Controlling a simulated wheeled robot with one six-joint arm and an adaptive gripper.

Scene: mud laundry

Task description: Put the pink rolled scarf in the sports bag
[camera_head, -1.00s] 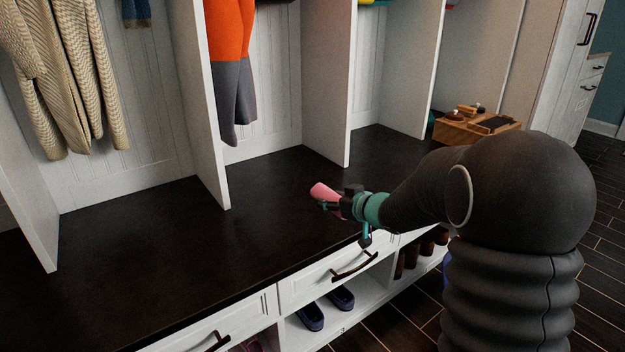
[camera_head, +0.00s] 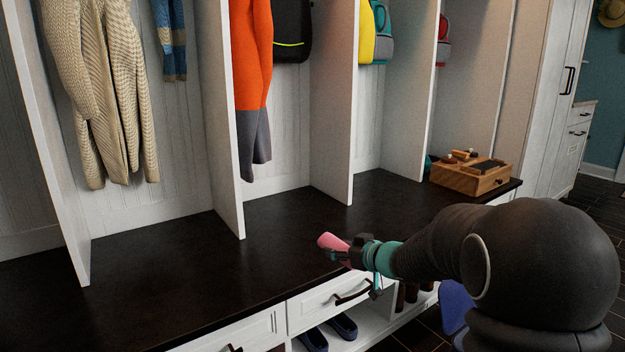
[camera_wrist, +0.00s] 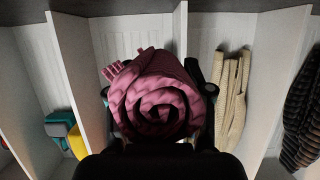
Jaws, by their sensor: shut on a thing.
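The pink rolled scarf (camera_head: 334,243) is held in my gripper (camera_head: 338,252), above the front part of the dark bench top. In the wrist view the scarf (camera_wrist: 155,98) shows its spiral end and a fringe at its upper left. My gripper's fingers (camera_wrist: 158,105) are shut on it from both sides. I cannot identify the sports bag for sure. A black bag with a yellow-green line (camera_head: 292,30) hangs at the top of the cubby behind the orange garment, its upper part cut off by the picture edge.
White upright dividers (camera_head: 222,120) split the dark bench (camera_head: 180,265) into cubbies. A knitted cardigan (camera_head: 100,90) and an orange and grey garment (camera_head: 254,85) hang there. A wooden box (camera_head: 470,178) stands at the bench's right end. The bench top near my gripper is bare.

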